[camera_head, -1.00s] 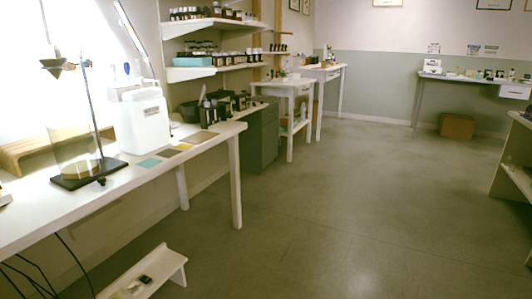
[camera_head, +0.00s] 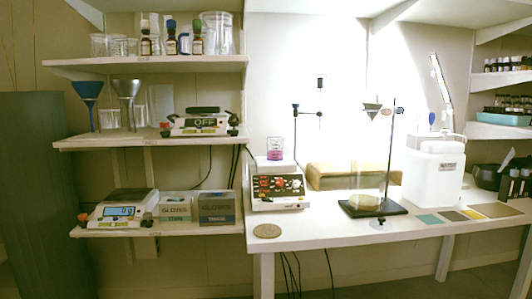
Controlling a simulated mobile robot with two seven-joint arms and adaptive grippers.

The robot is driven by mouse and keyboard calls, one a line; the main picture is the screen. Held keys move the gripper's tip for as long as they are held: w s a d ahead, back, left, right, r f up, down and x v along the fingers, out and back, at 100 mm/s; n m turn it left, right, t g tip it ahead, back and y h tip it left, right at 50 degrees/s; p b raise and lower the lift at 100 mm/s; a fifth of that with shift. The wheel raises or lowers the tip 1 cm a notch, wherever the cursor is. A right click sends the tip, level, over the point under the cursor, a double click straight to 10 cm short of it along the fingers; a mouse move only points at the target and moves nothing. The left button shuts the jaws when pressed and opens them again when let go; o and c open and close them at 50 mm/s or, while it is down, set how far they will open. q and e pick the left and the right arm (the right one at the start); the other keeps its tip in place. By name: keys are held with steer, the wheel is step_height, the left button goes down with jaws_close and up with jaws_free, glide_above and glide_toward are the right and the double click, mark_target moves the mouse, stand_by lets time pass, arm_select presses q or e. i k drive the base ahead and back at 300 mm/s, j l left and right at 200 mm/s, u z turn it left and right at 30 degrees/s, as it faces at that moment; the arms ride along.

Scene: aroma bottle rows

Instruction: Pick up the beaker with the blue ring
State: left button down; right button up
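A small glass beaker with pink-purple liquid (camera_head: 275,149) stands on the hot plate (camera_head: 278,190) at the left end of the white bench. Several clear glass beakers (camera_head: 99,46) stand on the top left shelf, and a larger clear glass vessel (camera_head: 218,35) stands at that shelf's right. Another clear beaker (camera_head: 109,119) is on the middle shelf beside the funnels. I cannot make out a blue ring on any of them at this size. Neither of my grippers is in view.
The white bench (camera_head: 300,236) holds a ring stand (camera_head: 389,165), a white jug (camera_head: 434,175) and coloured squares (camera_head: 428,219). A scale (camera_head: 124,212) and glove boxes (camera_head: 176,206) fill the lowest left shelf. A dark green cabinet (camera_head: 35,190) stands far left.

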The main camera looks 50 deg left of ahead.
mark_target(275, 145)
steer(key=u, duration=1.65)
steer(key=l, duration=0.4)
steer(key=i+l, duration=0.1)
steer(key=l, duration=0.25)
steer(key=z, duration=0.05)
